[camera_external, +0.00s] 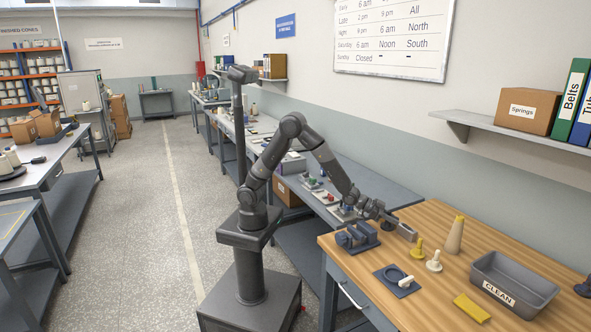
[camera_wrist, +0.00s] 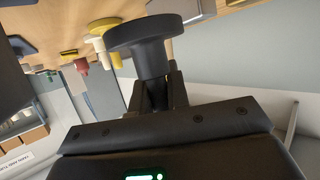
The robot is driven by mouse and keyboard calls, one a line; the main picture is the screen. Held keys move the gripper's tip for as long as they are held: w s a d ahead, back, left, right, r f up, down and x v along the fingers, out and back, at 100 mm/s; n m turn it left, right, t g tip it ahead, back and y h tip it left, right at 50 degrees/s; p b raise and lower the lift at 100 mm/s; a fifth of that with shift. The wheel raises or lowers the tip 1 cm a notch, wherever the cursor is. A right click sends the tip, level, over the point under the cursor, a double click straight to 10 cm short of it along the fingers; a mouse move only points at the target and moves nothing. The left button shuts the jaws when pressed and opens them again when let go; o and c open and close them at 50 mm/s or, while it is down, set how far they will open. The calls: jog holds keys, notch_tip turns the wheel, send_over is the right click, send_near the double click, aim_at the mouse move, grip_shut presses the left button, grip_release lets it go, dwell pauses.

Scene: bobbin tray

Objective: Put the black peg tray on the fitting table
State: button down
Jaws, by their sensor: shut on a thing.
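My gripper (camera_external: 383,219) is over the left back part of a wood-topped table (camera_external: 445,228). In the wrist view my gripper (camera_wrist: 155,88) is shut on the stem of a dark piece (camera_wrist: 146,34) with a wide round disc at its far end. A dark round part (camera_external: 388,227) shows just below the gripper in the external view. I cannot tell whether this piece is part of the black peg tray. Small trays with coloured pegs (camera_external: 325,197) stand on the grey bench to the left, partly behind my arm.

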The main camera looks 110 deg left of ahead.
jog(key=shift+s+d+f, duration=0.1)
jog(key=shift+s+f, duration=0.3)
jog(key=shift+s, duration=0.1)
jog(key=shift+w+r, duration=0.3)
jog(key=shift+w, duration=0.05)
jog(key=w+a+r+m+h, duration=0.2)
jog(key=w+a+r, duration=0.4)
jog(key=a, duration=0.2)
jog(key=shift+w+a+h, duration=0.15)
jog(key=shift+w+h, duration=0.1)
jog(key=shift+h, duration=0.15)
jog(key=shift+r+g, duration=0.1)
jog(key=shift+g, duration=0.2)
jog(key=w+a+f, duration=0.1)
jog(key=a+f, duration=0.1)
jog(key=a, duration=0.1)
jog(key=w+a+f, duration=0.1)
jog(key=a+f, duration=0.1)
jog(key=a, duration=0.2)
jog(key=w+a+f, duration=0.1)
jog(key=a+f, duration=0.2)
jog(key=a, duration=0.1)
jog(key=shift+w, duration=0.25)
jog(key=shift+f, duration=1.85)
